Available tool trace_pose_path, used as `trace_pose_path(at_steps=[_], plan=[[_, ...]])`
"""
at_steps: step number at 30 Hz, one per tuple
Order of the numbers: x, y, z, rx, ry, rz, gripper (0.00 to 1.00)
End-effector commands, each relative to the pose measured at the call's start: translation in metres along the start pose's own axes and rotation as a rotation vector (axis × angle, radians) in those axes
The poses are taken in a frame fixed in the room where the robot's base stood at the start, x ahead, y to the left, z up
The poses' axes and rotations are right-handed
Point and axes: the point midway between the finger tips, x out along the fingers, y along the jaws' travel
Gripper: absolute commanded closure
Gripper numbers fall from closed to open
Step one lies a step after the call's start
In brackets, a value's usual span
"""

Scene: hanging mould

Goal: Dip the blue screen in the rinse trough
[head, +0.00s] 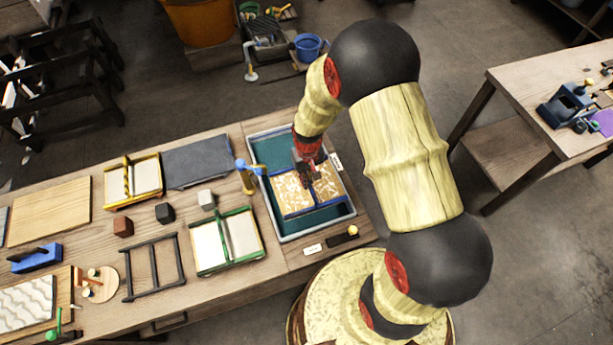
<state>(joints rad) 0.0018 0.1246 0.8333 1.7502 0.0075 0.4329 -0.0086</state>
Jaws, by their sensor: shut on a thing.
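The blue screen (293,198) has a thin blue frame and a tan mesh with pale, patchy marks. It appears within the outline of the rinse trough (270,152), a grey-rimmed tray with dark teal inside. I cannot tell whether the screen is in the liquid or just above it. My gripper (308,174) reaches down from above and is shut on the screen's middle bar, hiding part of it.
A yellow screen (147,180) and a green-framed screen (209,245) lie left of the trough. A blue-topped post (246,178) stands close to the trough's left rim. A dark slatted rack (152,268), small blocks and a grey slab (197,160) share the bench.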

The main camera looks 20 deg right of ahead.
Motion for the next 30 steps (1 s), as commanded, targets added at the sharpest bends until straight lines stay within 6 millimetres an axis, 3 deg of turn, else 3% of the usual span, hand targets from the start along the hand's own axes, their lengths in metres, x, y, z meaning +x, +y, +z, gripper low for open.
trace_pose_path(at_steps=[30], plan=[[0.09, 0.0, 0.0, 0.0, 0.0, 0.0, 1.0]])
